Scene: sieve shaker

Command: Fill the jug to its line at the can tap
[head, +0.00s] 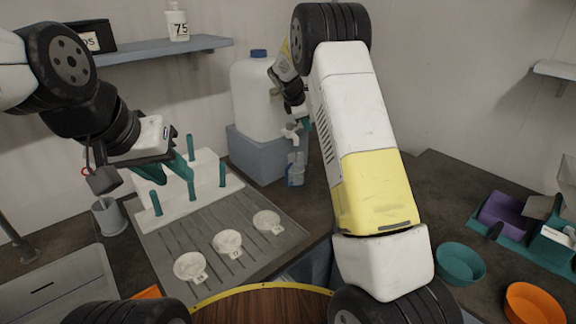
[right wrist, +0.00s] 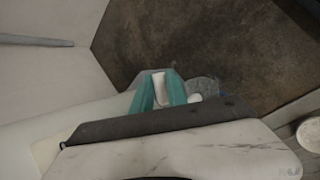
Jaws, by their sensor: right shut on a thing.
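The white can (head: 262,100) with a blue cap stands on a grey-blue block at the back. Its white tap (head: 291,132) points out to the right front. The small clear bluish jug (head: 295,172) stands below the tap; its line and water level are too small to read. My right gripper (head: 300,118) is at the tap. In the right wrist view its teal fingers (right wrist: 160,92) are shut on a white piece, which looks like the tap's lever (right wrist: 159,88). The jug (right wrist: 205,88) shows partly behind them. My left gripper (head: 178,168) hangs over the peg rack, with nothing seen in it.
The white rack (head: 205,195) with teal pegs stands under my left gripper. Several white round dishes (head: 228,242) lie on the grey ribbed mat. A grey cup (head: 109,217) is at left. Teal (head: 460,263) and orange (head: 533,303) bowls stand at right.

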